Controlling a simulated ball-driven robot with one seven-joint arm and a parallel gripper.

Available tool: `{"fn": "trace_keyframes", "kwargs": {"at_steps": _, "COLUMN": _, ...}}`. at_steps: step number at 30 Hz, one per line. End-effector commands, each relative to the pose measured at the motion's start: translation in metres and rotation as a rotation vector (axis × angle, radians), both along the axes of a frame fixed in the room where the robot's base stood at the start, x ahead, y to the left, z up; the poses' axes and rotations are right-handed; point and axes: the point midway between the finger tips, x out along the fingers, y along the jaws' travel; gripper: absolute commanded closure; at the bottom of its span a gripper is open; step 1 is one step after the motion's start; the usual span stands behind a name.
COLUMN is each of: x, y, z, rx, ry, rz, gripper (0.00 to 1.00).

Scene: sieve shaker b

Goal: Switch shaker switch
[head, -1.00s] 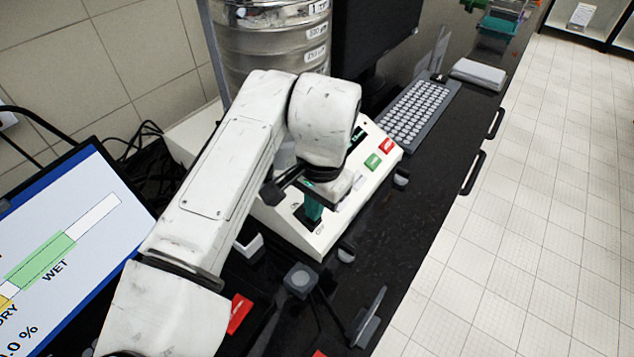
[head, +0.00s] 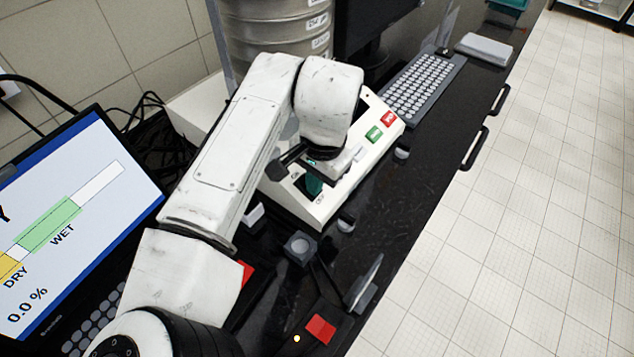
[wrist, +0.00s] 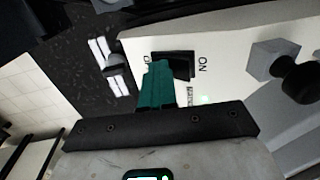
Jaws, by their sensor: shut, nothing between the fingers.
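The shaker's control panel (head: 335,195) is pale, sloping, and stands on the black bench. In the wrist view its black rocker switch (wrist: 183,64) sits on the panel (wrist: 225,60), with an ON label on its right and another mark on its left. My gripper (wrist: 157,66) has its teal fingers shut together and empty. The fingertips overlap the left part of the switch; I cannot tell whether they touch it. In the head view my gripper (head: 314,190) is over the lower end of the panel and hides the switch.
A green button (head: 374,134) and a red button (head: 388,118) are further up the panel. A silver sieve stack (head: 275,40) stands behind my arm. A keyboard (head: 420,85) lies beyond the panel. A screen (head: 70,220) stands at left. The floor at right is clear.

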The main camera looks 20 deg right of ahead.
Motion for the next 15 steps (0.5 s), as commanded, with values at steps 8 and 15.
{"fn": "trace_keyframes", "kwargs": {"at_steps": 8, "x": 0.006, "y": 0.005, "z": 0.002, "rx": 0.003, "ry": -0.005, "rz": 0.003, "gripper": 1.0}}
{"fn": "trace_keyframes", "kwargs": {"at_steps": 15, "x": 0.013, "y": 0.01, "z": 0.006, "rx": 0.004, "ry": -0.007, "rz": 0.004, "gripper": 1.0}}
